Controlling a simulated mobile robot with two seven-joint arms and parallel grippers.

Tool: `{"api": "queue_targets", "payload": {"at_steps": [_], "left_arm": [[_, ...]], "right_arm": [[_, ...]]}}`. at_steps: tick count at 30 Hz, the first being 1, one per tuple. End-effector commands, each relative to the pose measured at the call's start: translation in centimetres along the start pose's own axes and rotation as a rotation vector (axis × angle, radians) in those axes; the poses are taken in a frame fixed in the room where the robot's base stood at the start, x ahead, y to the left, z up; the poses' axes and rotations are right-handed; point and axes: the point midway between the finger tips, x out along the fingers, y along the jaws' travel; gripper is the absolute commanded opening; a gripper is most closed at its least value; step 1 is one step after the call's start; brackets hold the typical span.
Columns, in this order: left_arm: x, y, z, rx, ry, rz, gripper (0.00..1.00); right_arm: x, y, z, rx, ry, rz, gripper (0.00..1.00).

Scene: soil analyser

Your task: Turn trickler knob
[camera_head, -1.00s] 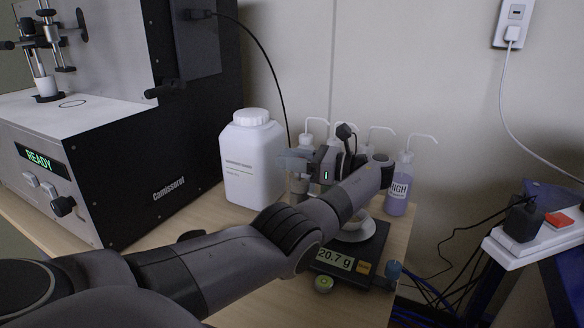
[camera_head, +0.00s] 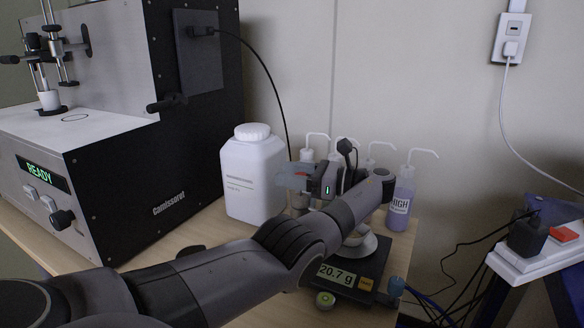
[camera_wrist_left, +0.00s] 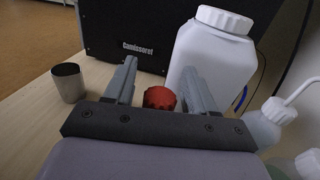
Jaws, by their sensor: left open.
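My left gripper (camera_head: 293,178) reaches over the bench from the left, beside the large white jar. In the left wrist view its two grey fingers (camera_wrist_left: 158,70) are open and apart. A red ribbed knob (camera_wrist_left: 160,98) shows between the fingers, close to the gripper's base. I cannot tell whether either finger touches it. The body that the knob belongs to is hidden, and in the head view the knob is not visible. The balance (camera_head: 335,292) reads 20.7 g and bears a white dish (camera_head: 362,247), partly covered by my arm. My right gripper is not in view.
The white jar (camera_head: 252,180) stands close to the gripper. Wash bottles (camera_head: 400,195) stand behind my wrist. A metal cup (camera_wrist_left: 68,82) stands on the bench. The black analyser (camera_head: 180,140) shows READY at left. A power strip (camera_head: 540,250) lies at right.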

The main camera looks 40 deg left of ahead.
Motion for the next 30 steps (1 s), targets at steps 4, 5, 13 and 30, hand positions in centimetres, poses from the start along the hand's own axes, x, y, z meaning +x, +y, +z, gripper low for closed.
{"api": "queue_targets", "payload": {"at_steps": [4, 5, 13, 30], "left_arm": [[0.0, 0.0, 1.4, -0.004, 0.000, 0.000, 0.56], [0.0, 0.0, 1.9, -0.004, -0.001, 0.000, 0.56], [0.0, 0.0, 8.0, -0.006, 0.002, 0.000, 0.56], [0.0, 0.0, 19.3, -0.001, 0.000, 0.001, 0.56]], "right_arm": [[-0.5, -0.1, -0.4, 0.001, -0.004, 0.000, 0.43], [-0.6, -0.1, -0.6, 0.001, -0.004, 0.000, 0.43], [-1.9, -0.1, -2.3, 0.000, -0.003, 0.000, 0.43], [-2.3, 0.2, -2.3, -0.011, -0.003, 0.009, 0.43]]}}
